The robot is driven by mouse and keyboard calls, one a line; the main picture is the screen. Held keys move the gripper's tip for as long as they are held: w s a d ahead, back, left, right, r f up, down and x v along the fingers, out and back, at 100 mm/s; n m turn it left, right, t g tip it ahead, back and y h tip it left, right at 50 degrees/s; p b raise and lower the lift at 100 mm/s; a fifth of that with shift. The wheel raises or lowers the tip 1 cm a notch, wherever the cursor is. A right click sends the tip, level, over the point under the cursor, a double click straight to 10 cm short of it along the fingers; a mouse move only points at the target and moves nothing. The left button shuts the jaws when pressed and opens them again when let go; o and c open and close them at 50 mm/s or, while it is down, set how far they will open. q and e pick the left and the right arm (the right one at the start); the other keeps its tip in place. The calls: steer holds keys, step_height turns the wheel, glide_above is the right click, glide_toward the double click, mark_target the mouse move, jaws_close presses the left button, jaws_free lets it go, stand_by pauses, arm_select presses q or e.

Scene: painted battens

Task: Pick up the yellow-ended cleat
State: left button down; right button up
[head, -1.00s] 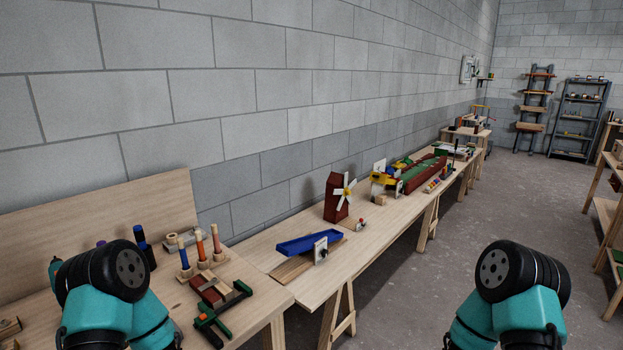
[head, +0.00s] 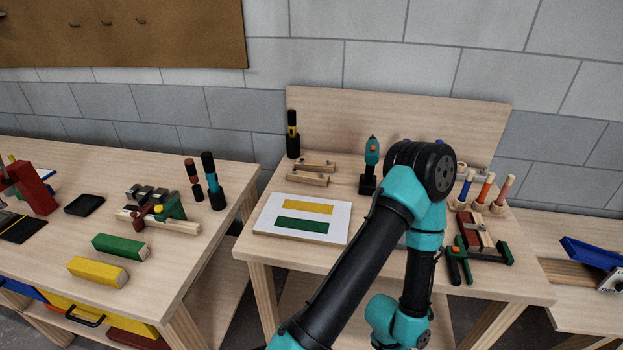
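A yellow block (head: 97,271) lies near the front of the left table. Its long faces are yellow and its right end face is bare pale wood. A green block (head: 121,247) of like shape lies just behind it, apart from it. I cannot make out which piece is the yellow-ended cleat; no natural-wood piece with a clearly yellow end shows. Neither gripper is in view.
A white board (head: 260,226) with a yellow and a green stripe lies on the right-hand table. Behind it are small wooden bars (head: 307,178) and a drill (head: 370,168). On the left table, a clamp (head: 170,210) stands behind the blocks and a black tray (head: 84,205) farther left.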

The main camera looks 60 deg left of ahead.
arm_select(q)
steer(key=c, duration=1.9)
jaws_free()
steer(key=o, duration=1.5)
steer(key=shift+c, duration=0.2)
